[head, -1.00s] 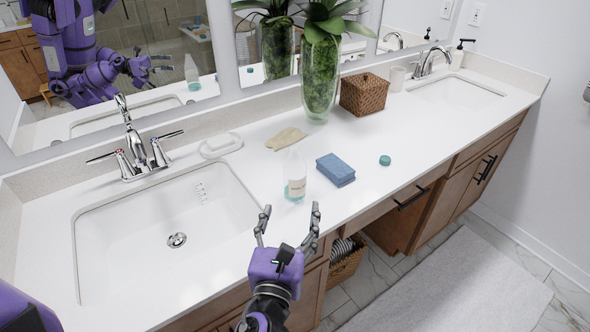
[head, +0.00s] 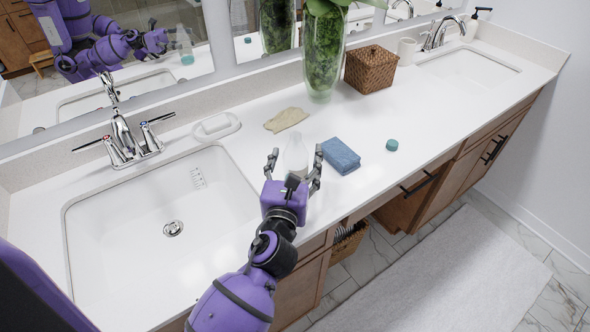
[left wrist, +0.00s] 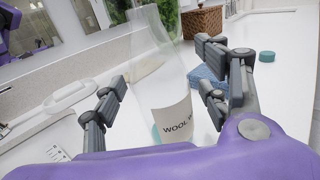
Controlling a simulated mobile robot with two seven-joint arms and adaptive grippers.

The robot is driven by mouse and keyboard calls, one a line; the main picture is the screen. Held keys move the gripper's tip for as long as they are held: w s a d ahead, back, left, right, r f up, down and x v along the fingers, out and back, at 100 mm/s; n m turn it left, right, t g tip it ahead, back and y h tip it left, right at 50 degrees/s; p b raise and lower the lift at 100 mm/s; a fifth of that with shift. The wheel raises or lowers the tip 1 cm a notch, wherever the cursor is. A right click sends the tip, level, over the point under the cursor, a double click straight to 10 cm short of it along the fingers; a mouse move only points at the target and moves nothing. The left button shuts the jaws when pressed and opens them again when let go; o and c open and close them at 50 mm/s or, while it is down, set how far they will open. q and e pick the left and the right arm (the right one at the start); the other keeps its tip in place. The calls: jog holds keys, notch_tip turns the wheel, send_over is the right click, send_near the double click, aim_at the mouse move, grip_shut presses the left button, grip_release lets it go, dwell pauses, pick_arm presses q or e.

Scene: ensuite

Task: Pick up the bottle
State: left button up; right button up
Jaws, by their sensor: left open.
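The bottle (head: 296,153) is clear with a white label and stands upright on the white counter, right of the near sink. Its lower part is hidden behind my left gripper in the head view. In the left wrist view the bottle (left wrist: 172,108) stands between the open fingers, with part of its label lettering showing. My left gripper (head: 294,160) is open, with one finger on each side of the bottle. It also shows in the left wrist view (left wrist: 168,98). I cannot tell whether either finger touches the bottle. My right gripper is not in view.
A teal cap (head: 392,145), a beige cloth (head: 286,119), a soap dish (head: 216,127), a woven box (head: 371,69) and a plant vase (head: 323,50) are on the counter. The sink (head: 150,215) is left.

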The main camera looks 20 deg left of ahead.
pick_arm(q)
jog(key=shift+w, duration=0.3)
jog(key=c, duration=1.3)
jog(key=shift+c, duration=0.4)
jog(key=shift+r, duration=0.15)
